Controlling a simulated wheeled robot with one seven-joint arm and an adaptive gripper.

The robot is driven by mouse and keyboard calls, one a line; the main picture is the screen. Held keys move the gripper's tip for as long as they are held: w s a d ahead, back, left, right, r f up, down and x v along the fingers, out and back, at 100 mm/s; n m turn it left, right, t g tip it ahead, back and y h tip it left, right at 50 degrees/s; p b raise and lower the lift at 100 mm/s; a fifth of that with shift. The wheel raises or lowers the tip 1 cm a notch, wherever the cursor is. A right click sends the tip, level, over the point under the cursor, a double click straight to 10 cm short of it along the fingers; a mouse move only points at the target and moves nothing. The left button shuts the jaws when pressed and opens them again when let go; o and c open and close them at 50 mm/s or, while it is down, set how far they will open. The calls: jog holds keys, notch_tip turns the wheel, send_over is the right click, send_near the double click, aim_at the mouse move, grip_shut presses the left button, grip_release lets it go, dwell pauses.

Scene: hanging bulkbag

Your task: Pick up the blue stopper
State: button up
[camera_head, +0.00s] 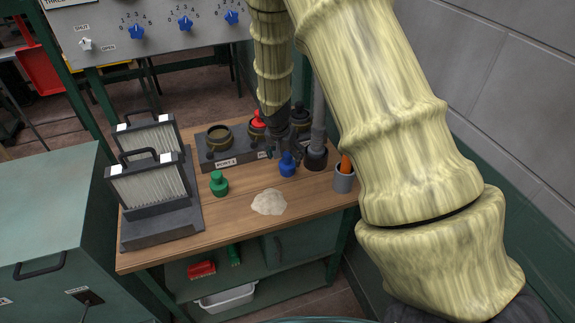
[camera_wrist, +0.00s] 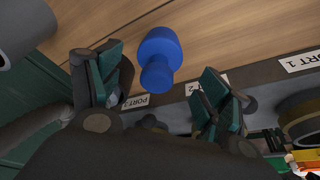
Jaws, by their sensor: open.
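The blue stopper (camera_head: 288,165) stands on the wooden bench, in front of the grey port block (camera_head: 232,157). In the wrist view the blue stopper (camera_wrist: 160,57) shows whole, knob and wider body, just beyond the fingertips and roughly between them. My gripper (camera_head: 283,143) comes down from above, just behind and above the stopper in the head view. In the wrist view my gripper (camera_wrist: 163,88) has its two green-padded fingers spread wide, with nothing held between them. I cannot tell the exact height of the fingertips over the bench.
A green stopper (camera_head: 219,185) and a pale powder heap (camera_head: 268,202) lie on the bench (camera_head: 170,250). A red stopper (camera_head: 258,119) sits at the port block. A grey cup (camera_head: 344,181) with an orange thing stands right. Two filters (camera_head: 150,181) stand left.

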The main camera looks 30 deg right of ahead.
aim_at(288, 161)
jog(key=shift+w+d+f+p, duration=0.2)
jog(key=shift+d+f+p, duration=0.25)
jog(key=shift+f, duration=0.2)
jog(key=shift+w+d+f+p, duration=0.15)
jog(key=shift+d+f+p, duration=0.15)
jog(key=shift+f+p, duration=0.25)
jog(key=shift+x, duration=1.3)
jog(key=c, duration=1.1)
